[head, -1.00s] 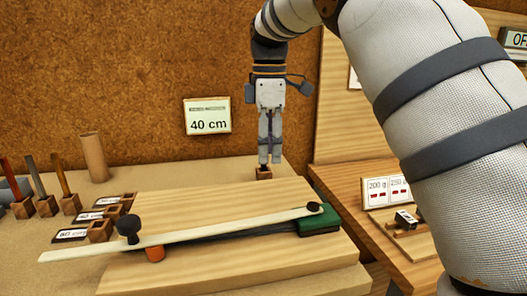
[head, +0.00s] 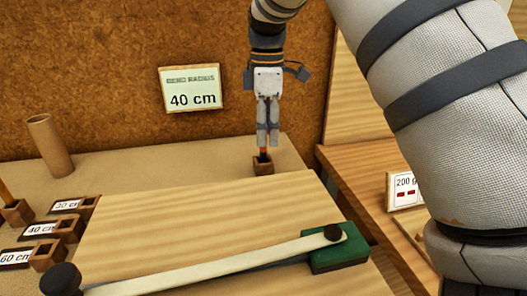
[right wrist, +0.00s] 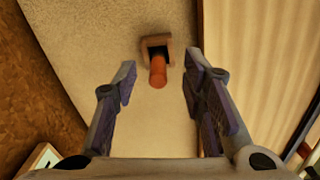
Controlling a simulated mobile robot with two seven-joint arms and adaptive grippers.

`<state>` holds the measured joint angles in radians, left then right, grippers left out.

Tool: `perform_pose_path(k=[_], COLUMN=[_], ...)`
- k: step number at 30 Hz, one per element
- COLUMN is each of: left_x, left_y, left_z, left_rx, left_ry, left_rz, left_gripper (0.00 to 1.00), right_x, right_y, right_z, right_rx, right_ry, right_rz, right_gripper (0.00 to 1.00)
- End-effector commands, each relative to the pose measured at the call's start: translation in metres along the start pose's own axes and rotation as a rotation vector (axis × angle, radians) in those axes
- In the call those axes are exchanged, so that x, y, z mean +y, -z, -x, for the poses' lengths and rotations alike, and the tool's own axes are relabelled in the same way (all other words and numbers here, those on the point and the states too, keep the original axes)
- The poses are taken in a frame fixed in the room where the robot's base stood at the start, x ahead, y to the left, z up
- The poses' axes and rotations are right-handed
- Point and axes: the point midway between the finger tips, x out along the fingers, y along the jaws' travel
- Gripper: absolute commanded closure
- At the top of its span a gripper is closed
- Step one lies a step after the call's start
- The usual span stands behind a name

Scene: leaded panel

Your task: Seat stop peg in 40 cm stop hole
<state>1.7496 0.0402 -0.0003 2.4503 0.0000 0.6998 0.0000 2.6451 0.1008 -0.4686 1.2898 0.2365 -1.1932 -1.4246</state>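An orange-red peg (head: 263,152) stands in a small square wooden block (head: 263,168) at the far edge of the board. In the right wrist view the peg (right wrist: 158,72) rises from its square socket (right wrist: 157,44). My right gripper (head: 268,143) points down just above the block; in the right wrist view its fingers (right wrist: 158,90) are apart, with the peg showing in the gap, not clamped. At the left a label reading 40 cm (head: 40,229) lies beside a square wooden block with a hole (head: 69,228). My left gripper is not in view.
Labelled hole blocks for 30 cm (head: 88,204) and 60 cm (head: 48,254) flank it. A pale bar (head: 210,267) with dark knobs runs to a green block (head: 340,254). A cardboard tube (head: 50,146) stands behind. The wooden board (head: 190,215) is mostly clear.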

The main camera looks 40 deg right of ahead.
Motion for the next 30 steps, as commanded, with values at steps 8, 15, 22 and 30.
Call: perform_pose_path(k=[8, 15, 22, 30], left_x=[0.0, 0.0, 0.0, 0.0], left_y=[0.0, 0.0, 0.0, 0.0], left_z=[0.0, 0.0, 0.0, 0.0], left_rx=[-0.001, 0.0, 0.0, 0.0], left_ry=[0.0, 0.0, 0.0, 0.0], left_rz=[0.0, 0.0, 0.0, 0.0], left_gripper=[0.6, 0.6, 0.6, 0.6], right_x=[0.0, 0.001, 0.001, 0.001], right_y=[0.007, 0.008, 0.007, 0.007], right_z=[-0.048, -0.051, -0.051, -0.051], right_rx=[-0.002, 0.001, 0.001, 0.001], right_ry=[0.0, -0.002, -0.002, -0.002], right_rz=[-0.001, 0.0, 0.0, -0.001], right_gripper=[0.62, 0.62, 1.0, 1.0])
